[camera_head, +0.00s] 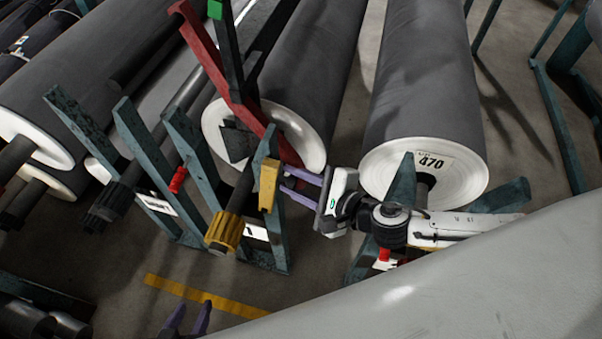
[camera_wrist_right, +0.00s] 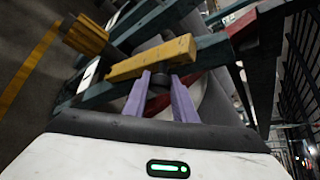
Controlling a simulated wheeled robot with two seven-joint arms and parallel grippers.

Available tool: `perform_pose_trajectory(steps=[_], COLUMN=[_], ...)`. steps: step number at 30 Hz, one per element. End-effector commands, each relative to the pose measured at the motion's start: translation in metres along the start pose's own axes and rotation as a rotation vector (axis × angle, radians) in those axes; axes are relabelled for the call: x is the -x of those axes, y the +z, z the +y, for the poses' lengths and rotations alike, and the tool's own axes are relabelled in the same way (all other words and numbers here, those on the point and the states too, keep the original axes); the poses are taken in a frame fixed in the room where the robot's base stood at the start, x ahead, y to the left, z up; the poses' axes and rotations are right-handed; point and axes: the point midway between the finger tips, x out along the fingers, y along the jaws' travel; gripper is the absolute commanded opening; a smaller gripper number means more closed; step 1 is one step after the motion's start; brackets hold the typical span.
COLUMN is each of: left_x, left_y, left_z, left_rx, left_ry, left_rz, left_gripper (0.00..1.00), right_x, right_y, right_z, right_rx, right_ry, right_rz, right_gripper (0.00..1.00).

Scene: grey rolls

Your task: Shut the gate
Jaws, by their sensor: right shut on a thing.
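A yellow block (camera_head: 269,185) sits at the upper end of a teal post of the roll rack. A red bar (camera_head: 228,88) slopes down behind it; I cannot tell which part is the gate. My right gripper (camera_head: 290,184) comes from the right, its two purple fingers at the yellow block.
Large grey rolls with white ends (camera_head: 424,170) lie behind the teal rack posts (camera_head: 150,155). A shaft with a yellow ribbed end (camera_head: 224,232) juts out left of my right gripper. A pale grey cylinder (camera_head: 450,280) fills the lower right. Floor with a yellow line (camera_head: 205,297) is clear.

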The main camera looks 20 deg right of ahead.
Motion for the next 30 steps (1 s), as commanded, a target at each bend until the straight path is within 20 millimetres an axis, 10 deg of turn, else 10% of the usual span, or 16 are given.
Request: perform_pose_trajectory(steps=[21,22,24,30], left_x=[-0.0009,-0.0009,-0.0009,-0.0009], left_y=[0.0040,0.0040,0.0040,0.0041], left_z=[-0.0006,-0.0006,-0.0006,-0.0007], left_rx=[0.000,0.000,0.000,0.000], left_ry=[-0.001,-0.001,-0.001,-0.001], left_rz=[-0.008,-0.008,-0.008,-0.008], left_gripper=[0.38,0.38,0.38,0.38], right_x=[-0.0073,-0.0073,-0.0073,-0.0076], right_y=[0.0113,0.0112,0.0110,0.0111], right_z=[-0.0024,-0.0023,-0.0025,-0.0036], right_rx=[0.046,0.046,0.046,0.047], right_ry=[0.062,0.062,0.062,0.060], right_rz=[0.067,0.067,0.068,0.067], right_gripper=[0.00,0.29,0.41,0.42])
